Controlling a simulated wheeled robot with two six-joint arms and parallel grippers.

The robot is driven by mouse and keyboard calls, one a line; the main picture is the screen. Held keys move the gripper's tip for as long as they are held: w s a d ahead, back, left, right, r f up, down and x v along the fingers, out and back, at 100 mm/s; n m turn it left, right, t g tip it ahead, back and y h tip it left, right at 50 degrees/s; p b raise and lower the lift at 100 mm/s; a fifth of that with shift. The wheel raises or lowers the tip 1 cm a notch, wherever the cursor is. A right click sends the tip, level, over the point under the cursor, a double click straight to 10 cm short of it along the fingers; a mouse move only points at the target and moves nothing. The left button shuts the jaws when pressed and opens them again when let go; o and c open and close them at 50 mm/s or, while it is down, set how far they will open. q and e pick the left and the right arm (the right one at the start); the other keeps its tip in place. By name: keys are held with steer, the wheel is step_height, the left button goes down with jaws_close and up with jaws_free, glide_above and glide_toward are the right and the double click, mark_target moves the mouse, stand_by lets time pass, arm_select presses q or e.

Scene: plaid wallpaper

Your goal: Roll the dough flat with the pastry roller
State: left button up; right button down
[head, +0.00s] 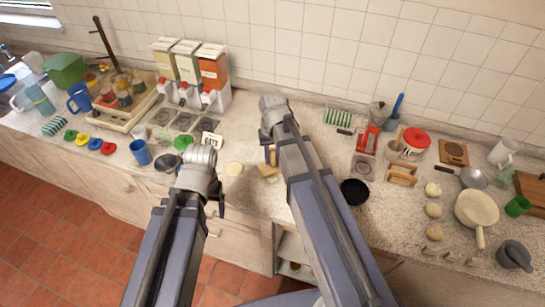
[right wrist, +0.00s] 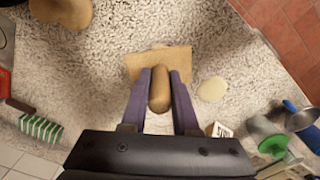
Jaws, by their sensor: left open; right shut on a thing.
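The pastry roller (right wrist: 159,92) is a short brown cylinder between the fingers of my right gripper (right wrist: 160,74). In the head view my right gripper (head: 270,153) is mostly hidden by its own arm. Below the roller lies a flat tan board (right wrist: 178,60) on the counter; part of it shows in the head view (head: 268,174). A pale, flat, round piece that looks like the dough (right wrist: 212,89) lies beside the board; it also shows in the head view (head: 234,168), apart from both grippers. My left gripper (head: 193,188) is open and empty, left of the dough.
A black pan (head: 355,191) lies to the right. Canisters (head: 212,66) stand against the tiled wall. The speckled counter around the dough is mostly clear.

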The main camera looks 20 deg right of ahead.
steer(key=shift+f+b, duration=0.35)
steer(key=shift+f, duration=0.05)
stand_by(0.6)
steer(key=shift+w+r, duration=0.15)
steer(key=shift+w, duration=0.15)
steer(key=shift+w+a+f, duration=0.1)
steer(key=shift+w+f, duration=0.05)
steer(key=shift+f, duration=0.15)
steer(key=shift+r, duration=0.1)
